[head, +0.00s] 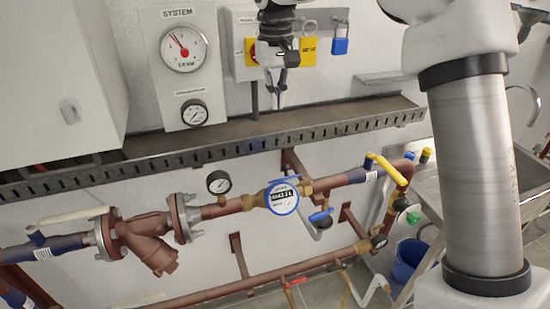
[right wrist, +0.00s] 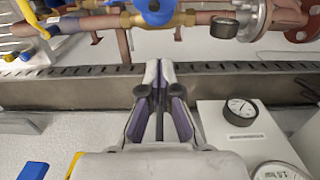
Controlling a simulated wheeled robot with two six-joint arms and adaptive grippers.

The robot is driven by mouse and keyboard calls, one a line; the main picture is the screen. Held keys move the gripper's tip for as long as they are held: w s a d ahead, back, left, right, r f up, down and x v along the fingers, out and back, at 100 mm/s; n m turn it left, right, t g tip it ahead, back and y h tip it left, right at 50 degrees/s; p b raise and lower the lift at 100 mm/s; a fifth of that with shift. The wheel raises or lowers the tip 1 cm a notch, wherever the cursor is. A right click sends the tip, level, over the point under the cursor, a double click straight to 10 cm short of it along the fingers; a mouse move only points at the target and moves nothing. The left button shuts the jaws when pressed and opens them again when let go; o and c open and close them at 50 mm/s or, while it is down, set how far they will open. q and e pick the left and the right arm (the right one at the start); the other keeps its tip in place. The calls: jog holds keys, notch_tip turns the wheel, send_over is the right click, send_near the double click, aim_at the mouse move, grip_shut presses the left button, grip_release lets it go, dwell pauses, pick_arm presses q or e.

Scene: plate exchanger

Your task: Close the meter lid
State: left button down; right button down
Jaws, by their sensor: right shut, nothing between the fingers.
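The meter (head: 283,198) is a round blue-rimmed dial on the copper pipe, in the middle of the head view. Its face with digits shows uncovered. A thin blue edge above the face looks like the lid (head: 289,178), raised and seen nearly edge-on. In the right wrist view a blue round part of the meter (right wrist: 155,10) shows at the top edge, partly cut off; I cannot tell lid from body there. My right gripper (head: 281,97) hangs above and behind the meter, apart from it. Its fingers (right wrist: 159,68) are together and empty. My left gripper is out of view.
A slotted metal tray (head: 220,150) runs along the wall between gripper and meter. Pressure gauges (head: 184,47), a small gauge (head: 218,182), a yellow valve handle (head: 387,168) and a blue padlock (head: 340,46) are around. Open air lies in front of the meter.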

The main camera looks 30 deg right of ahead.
jog(key=f+p, duration=0.1)
jog(key=f, duration=0.3)
jog(key=s+f+p, duration=0.1)
jog(key=f+p, duration=0.1)
jog(key=f, duration=0.2)
jog(key=s+f+p, duration=0.1)
jog(key=f, duration=0.3)
jog(key=shift+s+d+f+p, duration=0.15)
jog(key=shift+d+f+p, duration=0.1)
jog(key=shift+p, duration=0.15)
jog(key=shift+s+d+f, duration=0.15)
jog(key=shift+s+f, duration=0.05)
jog(key=shift+f, duration=0.2)
jog(key=shift+a, duration=0.2)
